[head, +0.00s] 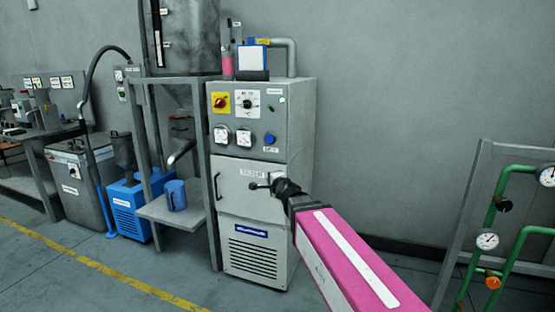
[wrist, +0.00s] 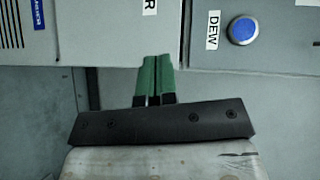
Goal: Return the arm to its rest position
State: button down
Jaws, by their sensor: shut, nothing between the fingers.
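My gripper (wrist: 155,80) shows in the wrist view as two green fingertips on a wide dark bar. The fingers are together with nothing between them. They point toward the front of a grey cabinet (head: 308,130), and I cannot tell the gap to it. In the head view my pink arm reaches from the lower right toward this cabinet. Its dark end is in front of the cabinet's right side, near a lever handle (head: 261,185); the fingers cannot be made out there, nor whether anything touches.
The cabinet bears dials, a red knob (head: 221,102) and a blue button (wrist: 243,30). A steel frame with a shelf holding a blue jug (head: 176,195) stands left of it. Green pipes with gauges (head: 487,240) stand at right. Bare wall and floor lie between.

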jog(key=s+d+f+n+g+h, duration=0.1)
jog(key=s+d+f+n+g, duration=0.35)
jog(key=f, duration=0.45)
jog(key=s+d+f+n+g+h, duration=0.1)
jog(key=s+d+f+n+g, duration=0.4)
jog(key=f, duration=0.5)
jog(key=s+d+f+n+g+h, duration=0.3)
jog(key=s+d+f+n+g, duration=0.1)
jog(key=s+d+f, duration=0.5)
jog(key=s+d+g, duration=0.1)
jog(key=s+d, duration=0.1)
jog(key=d, duration=0.1)
jog(key=shift+a+f, duration=0.1)
